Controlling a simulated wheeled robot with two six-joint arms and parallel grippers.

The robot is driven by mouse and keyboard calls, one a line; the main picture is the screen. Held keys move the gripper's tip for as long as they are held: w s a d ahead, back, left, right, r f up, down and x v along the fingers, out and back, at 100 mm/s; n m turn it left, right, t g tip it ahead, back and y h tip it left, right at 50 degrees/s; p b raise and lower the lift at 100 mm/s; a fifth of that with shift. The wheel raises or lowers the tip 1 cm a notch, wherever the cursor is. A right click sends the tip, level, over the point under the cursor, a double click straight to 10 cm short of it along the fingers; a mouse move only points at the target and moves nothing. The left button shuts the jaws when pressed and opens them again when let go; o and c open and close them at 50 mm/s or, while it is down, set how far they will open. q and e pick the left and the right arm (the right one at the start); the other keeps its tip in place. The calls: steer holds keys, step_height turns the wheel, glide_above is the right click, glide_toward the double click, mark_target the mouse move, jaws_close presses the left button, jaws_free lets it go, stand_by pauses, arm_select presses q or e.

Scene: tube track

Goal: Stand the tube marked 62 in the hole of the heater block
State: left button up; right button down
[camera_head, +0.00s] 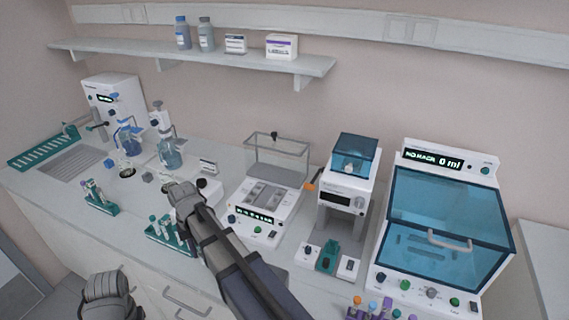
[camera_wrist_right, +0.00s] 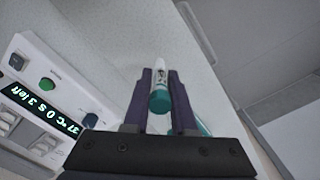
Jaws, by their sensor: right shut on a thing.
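A tube with a teal cap (camera_wrist_right: 160,98) is held between the fingers of my right gripper (camera_wrist_right: 160,90) in the right wrist view. Its mark is too small to read surely. In the head view my right gripper (camera_head: 180,192) is above the bench by a rack of teal-capped tubes (camera_head: 163,232); the tube in it is hidden there. The heater block (camera_head: 258,217), a white unit with a green lit display and grey blocks on top, stands right of it. It also shows at the left of the right wrist view (camera_wrist_right: 45,105). My left gripper (camera_head: 110,295) is low at the left.
A clear cover (camera_head: 275,155) rises behind the heater block's top. Another small rack (camera_head: 98,205) and glass bottles (camera_head: 170,152) stand left. A blue-lidded machine (camera_head: 348,185) and a large blue-windowed cabinet (camera_head: 445,225) stand right.

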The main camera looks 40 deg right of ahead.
steer(key=w+d+r+n+p, duration=0.3)
steer(key=d+n, duration=0.3)
steer(key=d, duration=0.3)
steer(key=w+d+r+n+p, duration=0.2)
steer(key=d+n, duration=0.5)
steer(key=d, duration=0.1)
steer(key=w+d+r+n+p, duration=0.3)
steer(key=d+n, duration=0.3)
steer(key=d, duration=0.3)
steer(key=d+r+n+p, duration=0.2)
steer(key=d+r+n, duration=0.1)
steer(key=d+n, duration=0.65)
steer(key=shift+m, duration=0.55)
steer(key=shift+s+d+f+b, duration=0.15)
steer(key=shift+d+f+b, duration=0.05)
steer(key=shift+f+b, duration=0.65)
steer(key=shift+s+d+f+b, duration=0.1)
steer(key=shift+d+f+b, duration=0.1)
steer(key=shift+f+b, duration=0.65)
steer(key=shift+s+d+f+b, duration=0.15)
steer(key=shift+d+f+b, duration=0.05)
steer(key=shift+f+b, duration=0.65)
steer(key=shift+f+b, duration=0.45)
steer(key=shift+f, duration=0.2)
steer(key=shift+f+b, duration=0.45)
steer(key=shift+f, duration=0.05)
